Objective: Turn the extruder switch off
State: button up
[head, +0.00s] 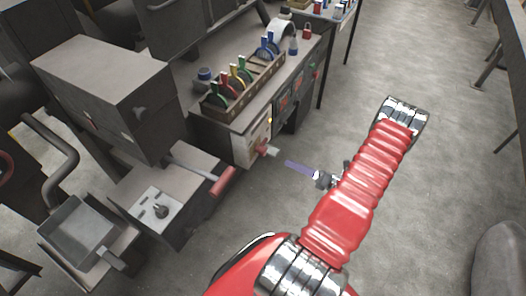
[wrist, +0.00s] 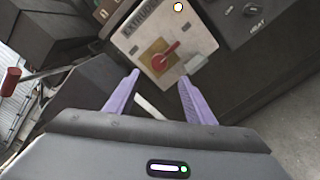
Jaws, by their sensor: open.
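The extruder switch (head: 262,148) is a red rotary handle on a pale panel (head: 251,136) at the bench's near end. In the wrist view the red handle (wrist: 163,58) lies tilted over a yellow plate, below the partly visible label "EXTRUDER" (wrist: 141,24). My gripper (wrist: 160,77) is open, its two purple fingers spread below the switch, with nothing between them. In the head view my gripper (head: 290,165) points left toward the switch, with a gap between. I cannot read the switch's position marks.
A small grey piece (wrist: 196,63) sticks out right of the switch. A lit lamp (wrist: 179,7) is above it. A dark panel marked "HEAT" (wrist: 257,24) is to the right. A red-handled lever (head: 222,181) stands out at left. The floor (head: 330,240) is clear.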

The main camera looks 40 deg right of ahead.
aim_at(266, 153)
jog(key=x, duration=1.3)
jog(key=shift+w+a, duration=0.2)
jog(key=shift+w, duration=0.15)
jog(key=shift+c, duration=0.5)
jog(key=c, duration=1)
